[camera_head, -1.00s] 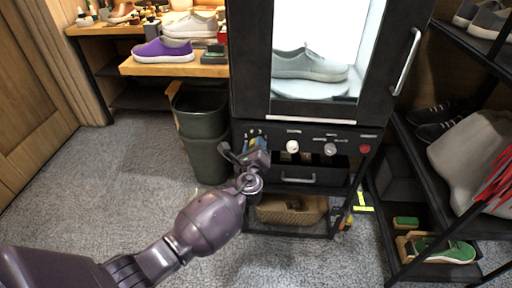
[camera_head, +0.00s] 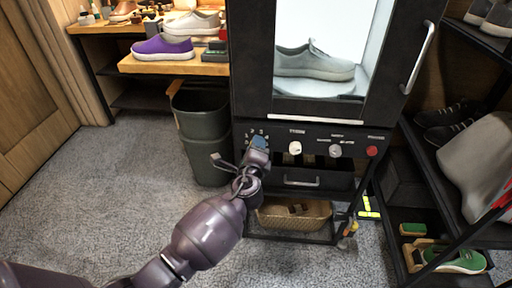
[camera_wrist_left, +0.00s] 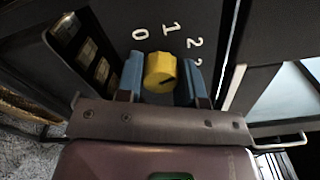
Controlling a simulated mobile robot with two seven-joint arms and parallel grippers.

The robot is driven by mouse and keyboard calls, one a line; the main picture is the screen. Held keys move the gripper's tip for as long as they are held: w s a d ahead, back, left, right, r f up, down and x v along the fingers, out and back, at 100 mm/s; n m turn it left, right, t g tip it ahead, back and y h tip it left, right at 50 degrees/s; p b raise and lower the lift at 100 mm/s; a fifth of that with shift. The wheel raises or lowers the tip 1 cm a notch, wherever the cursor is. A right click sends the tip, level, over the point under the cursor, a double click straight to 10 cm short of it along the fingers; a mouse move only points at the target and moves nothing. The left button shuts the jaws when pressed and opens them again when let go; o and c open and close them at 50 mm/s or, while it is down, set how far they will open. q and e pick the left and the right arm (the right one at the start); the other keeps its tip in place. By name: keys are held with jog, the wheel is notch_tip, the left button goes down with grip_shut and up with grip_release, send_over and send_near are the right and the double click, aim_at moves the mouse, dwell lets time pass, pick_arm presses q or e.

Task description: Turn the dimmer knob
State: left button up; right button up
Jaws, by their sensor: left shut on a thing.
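The yellow dimmer knob (camera_wrist_left: 160,72) is in the left wrist view, beside the white marks 0, 1, 2 and a partly hidden one. A dark line on its face points to the right. My left gripper (camera_wrist_left: 159,80) has a blue fingertip on each side of the knob and is shut on it. In the head view my left gripper (camera_head: 259,142) is at the left end of the black cabinet's control panel (camera_head: 315,134) and hides the knob. My right gripper is not in view.
A white knob (camera_head: 295,148), a grey knob (camera_head: 335,151) and a red button (camera_head: 372,151) sit further right on the panel. Above is a lit window with a grey shoe (camera_head: 314,62). A dark bin (camera_head: 203,128) stands left of the cabinet, a rack (camera_head: 405,245) right.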

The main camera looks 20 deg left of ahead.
pick_arm(q)
jog(key=o, duration=0.9)
jog(key=shift+p+v, duration=0.85)
jog(key=shift+v, duration=4.55)
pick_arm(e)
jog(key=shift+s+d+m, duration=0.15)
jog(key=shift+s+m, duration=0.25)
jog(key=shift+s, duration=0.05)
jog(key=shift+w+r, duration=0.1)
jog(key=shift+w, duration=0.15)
